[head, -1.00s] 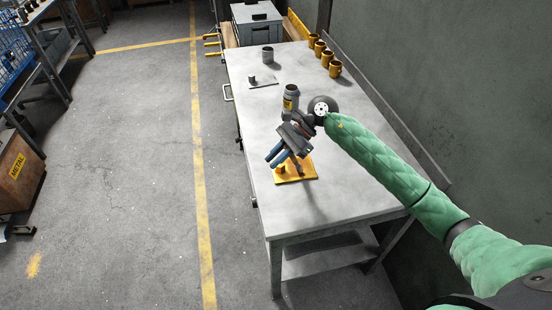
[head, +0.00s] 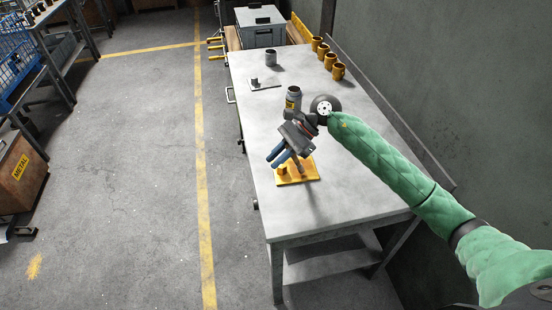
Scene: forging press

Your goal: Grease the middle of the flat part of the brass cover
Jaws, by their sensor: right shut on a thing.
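The brass cover (head: 308,178) is a yellow-orange flat plate with a raised knob at its left, lying on the near part of the grey table. My right gripper (head: 282,158) is above it, pointing down and to the left, with its blue fingers over the plate's far left part. It is shut on a thin brownish tool (head: 300,166), probably a brush, mostly hidden by the gripper. I cannot tell whether its tip touches the cover. A grey can with a yellow label (head: 293,97), perhaps the grease, stands just behind the gripper. My left gripper is out of view.
The grey table (head: 350,192) is clear at its near end and right side. Several brass cups (head: 338,71) stand along the back right. A dark cup (head: 271,57) and a small plate with a post (head: 263,86) are at the back left.

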